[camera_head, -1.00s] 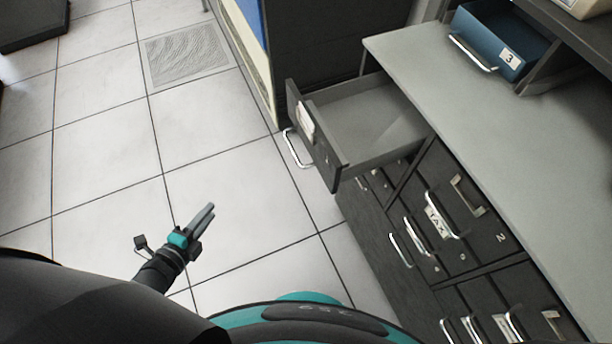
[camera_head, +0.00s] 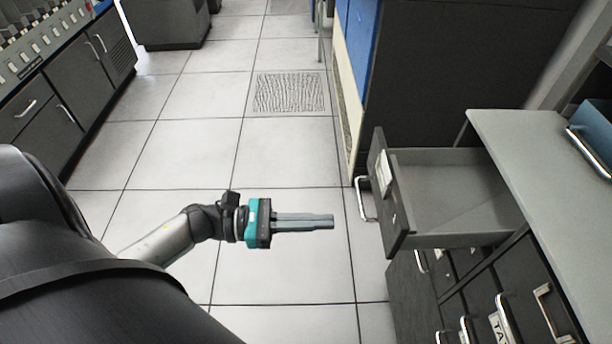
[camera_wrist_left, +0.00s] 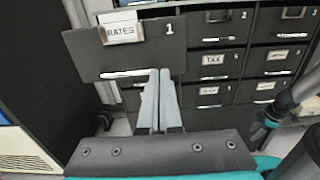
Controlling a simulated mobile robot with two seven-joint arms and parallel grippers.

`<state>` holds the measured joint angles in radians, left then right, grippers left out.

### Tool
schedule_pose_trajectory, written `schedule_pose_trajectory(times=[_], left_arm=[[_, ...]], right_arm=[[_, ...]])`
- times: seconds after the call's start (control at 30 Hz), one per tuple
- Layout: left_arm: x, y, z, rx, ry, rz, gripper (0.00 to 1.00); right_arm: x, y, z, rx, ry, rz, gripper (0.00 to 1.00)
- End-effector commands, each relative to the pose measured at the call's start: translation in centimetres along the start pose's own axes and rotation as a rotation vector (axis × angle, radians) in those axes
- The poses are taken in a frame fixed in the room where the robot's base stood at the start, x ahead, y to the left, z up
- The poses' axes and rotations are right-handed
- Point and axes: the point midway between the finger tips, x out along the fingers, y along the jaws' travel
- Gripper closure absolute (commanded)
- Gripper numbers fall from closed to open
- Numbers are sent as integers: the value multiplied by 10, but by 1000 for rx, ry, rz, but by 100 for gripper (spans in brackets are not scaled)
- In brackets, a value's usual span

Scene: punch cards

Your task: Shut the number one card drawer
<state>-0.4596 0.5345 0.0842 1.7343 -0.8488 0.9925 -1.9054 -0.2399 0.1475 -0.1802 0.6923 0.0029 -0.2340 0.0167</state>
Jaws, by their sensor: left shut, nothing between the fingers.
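The number one card drawer (camera_head: 391,190) is dark grey and pulled far out of the cabinet, so its empty-looking grey inside shows. In the left wrist view its front (camera_wrist_left: 195,40) faces me, with a "RATES" label, a "1" and a silver handle (camera_wrist_left: 130,73). My left gripper (camera_head: 333,221) is shut and empty, to the left of the drawer front in the head view. Its fingers point at the front, with a visible gap between. In the left wrist view the closed fingertips (camera_wrist_left: 158,75) overlap the front's lower part.
The cabinet (camera_head: 495,290) has several other shut drawers with silver handles below a grey top (camera_head: 530,150). A blue drawer box (camera_head: 592,135) stands on it. A tall dark cabinet (camera_head: 440,70) is behind the open drawer. Tiled floor (camera_head: 285,155) is clear to the left.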

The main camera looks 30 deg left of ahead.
Motion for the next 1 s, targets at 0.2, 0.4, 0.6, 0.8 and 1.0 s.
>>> schedule_pose_trajectory(times=[0.2, 0.4, 0.6, 0.8, 1.0], left_arm=[[48, 0, 1, 1, -5, -1, 100], [78, 1, 0, -1, -3, 1, 100], [89, 0, 0, -4, -2, 2, 100], [90, 0, 0, -4, -1, 2, 100], [91, 0, 0, -4, -1, 2, 100]], right_arm=[[0, -2, -1, 0, 1, -2, 50], [0, -3, -2, 0, -4, -3, 50], [0, -6, 0, 2, -6, -7, 50], [0, -9, 1, 3, -7, -11, 50], [0, -8, 1, 3, -7, -11, 50]])
